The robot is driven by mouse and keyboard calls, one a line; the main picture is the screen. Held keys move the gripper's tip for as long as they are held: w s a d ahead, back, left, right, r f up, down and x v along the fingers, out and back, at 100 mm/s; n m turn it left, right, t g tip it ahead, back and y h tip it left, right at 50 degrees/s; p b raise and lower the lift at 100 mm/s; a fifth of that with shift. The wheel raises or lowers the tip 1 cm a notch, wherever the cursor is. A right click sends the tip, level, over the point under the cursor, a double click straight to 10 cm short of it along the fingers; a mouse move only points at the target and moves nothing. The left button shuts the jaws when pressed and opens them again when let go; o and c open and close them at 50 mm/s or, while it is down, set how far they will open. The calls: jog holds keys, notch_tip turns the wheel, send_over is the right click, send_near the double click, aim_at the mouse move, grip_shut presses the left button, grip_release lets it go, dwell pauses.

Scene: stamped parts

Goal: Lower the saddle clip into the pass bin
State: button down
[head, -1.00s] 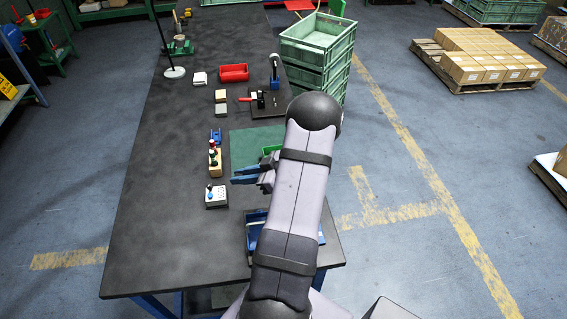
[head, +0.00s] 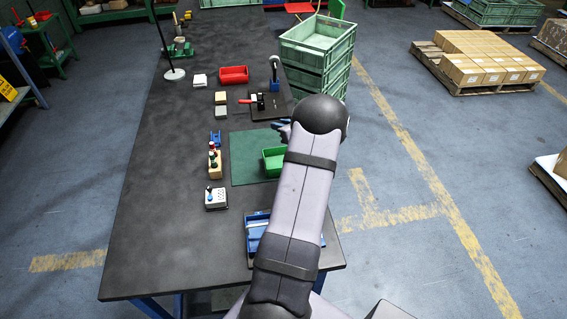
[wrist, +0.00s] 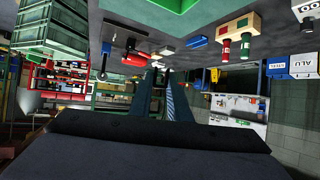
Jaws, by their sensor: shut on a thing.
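The green bin (head: 273,161), which I take as the pass bin, stands on a green mat (head: 246,150); its right side is hidden by my arm. A green surface (wrist: 165,8) fills the top of the upside-down wrist view. My gripper (wrist: 160,72) shows there as two blue fingers, shut on a small greyish piece (wrist: 158,65) at the tips, which I take as the saddle clip. It is too small to make out its shape. In the head view the gripper is mostly hidden behind my arm, beyond the green bin near the mat's far right corner.
A red bin (head: 234,74) stands farther back. A black plate with a red-handled clamp (head: 262,101) lies beyond the mat. Left of the mat are a wooden block with bottles (head: 214,160) and a white box (head: 215,199). A blue tray (head: 257,228) is nearer. The bench's left side is clear.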

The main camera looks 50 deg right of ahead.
jog(key=shift+f, duration=0.1)
jog(key=b, duration=1.1)
send_over(275, 162)
jog(key=s, duration=0.4)
notch_tip(275, 162, down, 10)
jog(key=shift+w+a, duration=0.2)
jog(key=shift+a, duration=0.25)
jog(key=shift+w+a, duration=0.2)
jog(key=shift+a, duration=0.5)
jog(key=shift+w+a, duration=0.15)
jog(key=shift+a, duration=0.5)
jog(key=shift+b, duration=0.3)
jog(key=shift+f+b, duration=0.7)
jog(key=shift+f, duration=0.95)
jog(key=shift+f+b, duration=0.8)
jog(key=shift+f, duration=0.55)
